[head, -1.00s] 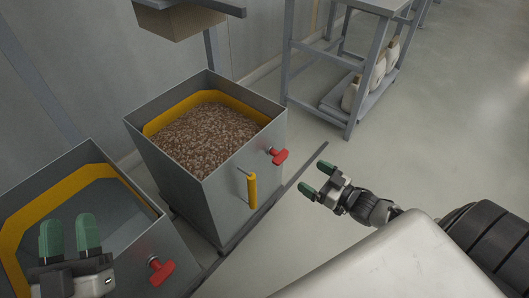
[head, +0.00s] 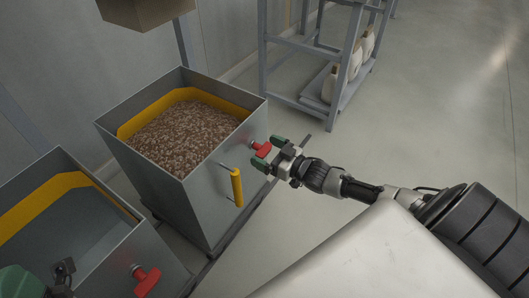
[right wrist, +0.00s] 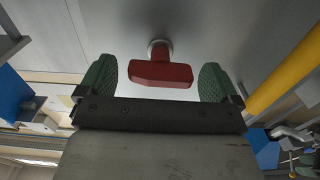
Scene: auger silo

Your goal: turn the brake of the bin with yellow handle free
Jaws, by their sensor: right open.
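The bin with the yellow handle (head: 237,187) is a grey metal bin (head: 190,200) full of brown pellets. Its brake is a red T-shaped knob (head: 261,148) on the front wall, to the right of the handle. My right gripper (head: 270,152) is open at the red knob. In the right wrist view the red knob (right wrist: 160,72) sits between the two green fingertips, with a gap on each side. My left gripper (head: 30,282) is only partly in view at the lower left corner, and its jaws cannot be judged.
A second grey bin (head: 85,225) stands at the lower left, with its own red knob (head: 147,280) and no pellets seen in it. A grey shelf rack (head: 308,65) with pale bottles (head: 330,85) stands behind. The floor (head: 430,110) to the right is clear.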

